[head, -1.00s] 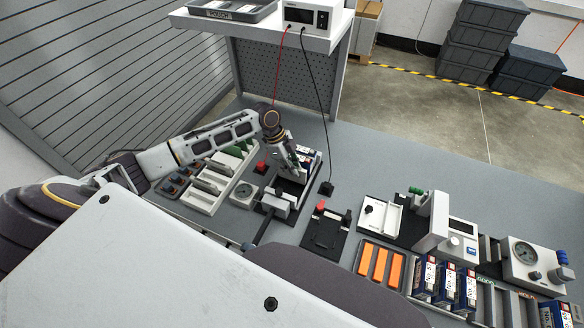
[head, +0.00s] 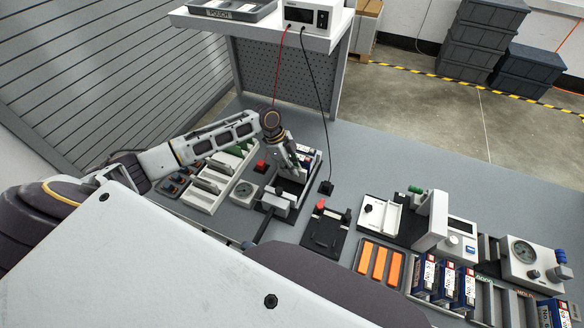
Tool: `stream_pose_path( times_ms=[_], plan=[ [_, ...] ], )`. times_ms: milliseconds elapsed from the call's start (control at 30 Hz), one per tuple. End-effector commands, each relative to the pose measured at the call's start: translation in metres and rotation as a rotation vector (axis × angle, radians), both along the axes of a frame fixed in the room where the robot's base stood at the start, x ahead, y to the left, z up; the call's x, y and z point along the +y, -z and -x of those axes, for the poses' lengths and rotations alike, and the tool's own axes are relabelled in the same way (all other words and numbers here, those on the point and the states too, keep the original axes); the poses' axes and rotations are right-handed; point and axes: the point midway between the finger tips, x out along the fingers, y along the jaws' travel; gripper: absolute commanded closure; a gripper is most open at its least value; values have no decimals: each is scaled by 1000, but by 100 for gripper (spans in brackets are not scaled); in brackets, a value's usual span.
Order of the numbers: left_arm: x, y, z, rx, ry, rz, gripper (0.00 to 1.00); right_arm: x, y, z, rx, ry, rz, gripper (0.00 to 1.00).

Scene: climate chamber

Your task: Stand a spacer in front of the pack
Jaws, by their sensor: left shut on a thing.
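My left gripper (head: 290,170) reaches in from the left and points down into a black fixture (head: 273,201) with a grey clamp block. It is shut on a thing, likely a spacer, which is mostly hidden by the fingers. Part of a blue-and-white pack (head: 307,158) shows in the fixture just behind and right of the gripper. I cannot tell whether the held thing touches the pack or the fixture floor. A cream tray (head: 222,190) left of the fixture holds light grey plates and green plates. My right gripper is not in view.
Orange bars (head: 379,264) and blue-white boxes (head: 446,281) stand front right. The bench's back right is clear.

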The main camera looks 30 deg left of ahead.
Motion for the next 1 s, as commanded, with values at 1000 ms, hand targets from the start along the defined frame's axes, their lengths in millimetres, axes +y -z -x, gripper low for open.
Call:
stream_pose_path(
  times_ms=[1000],
  plan=[
    [0,3,0,0,0,0,100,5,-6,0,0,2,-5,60]
  ],
)
